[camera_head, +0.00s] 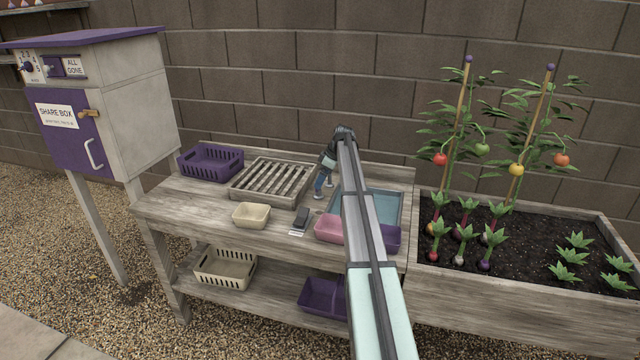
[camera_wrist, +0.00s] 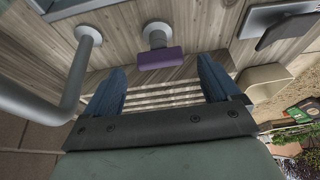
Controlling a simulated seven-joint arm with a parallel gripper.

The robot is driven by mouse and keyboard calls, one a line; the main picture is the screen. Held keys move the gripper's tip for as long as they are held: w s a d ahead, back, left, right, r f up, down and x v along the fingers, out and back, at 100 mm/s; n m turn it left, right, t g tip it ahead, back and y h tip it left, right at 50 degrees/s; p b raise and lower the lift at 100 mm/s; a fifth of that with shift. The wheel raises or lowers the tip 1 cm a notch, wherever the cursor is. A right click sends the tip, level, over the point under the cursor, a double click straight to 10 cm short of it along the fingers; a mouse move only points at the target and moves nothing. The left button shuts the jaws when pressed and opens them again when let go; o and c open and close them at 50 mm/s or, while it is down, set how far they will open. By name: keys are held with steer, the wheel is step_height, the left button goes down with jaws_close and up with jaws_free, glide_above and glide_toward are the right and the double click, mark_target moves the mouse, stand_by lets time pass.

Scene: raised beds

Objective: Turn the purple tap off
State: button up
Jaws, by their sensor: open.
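The purple tap handle (camera_wrist: 160,58) is a small flat bar on a round grey base in the wrist view. The bent grey pipe (camera_wrist: 72,85) of the spout stands to its left. My gripper (camera_wrist: 161,75) is open, with one blue finger on each side of the handle's line in the picture. No contact between fingers and handle shows. In the head view my gripper (camera_head: 322,183) points down over the table by the blue basin (camera_head: 388,207). My arm and gripper hide the tap there.
A slatted rack (camera_head: 272,182) and purple basket (camera_head: 211,162) are left of my gripper. A cream tray (camera_head: 251,215), dark block (camera_head: 302,217), pink tray (camera_head: 329,229) and purple tray (camera_head: 391,238) stand along the front. A planted bed (camera_head: 520,235) adjoins at right.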

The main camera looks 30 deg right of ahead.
steer(key=shift+x, duration=1.5)
steer(key=shift+c, duration=0.2)
steer(key=c, duration=1)
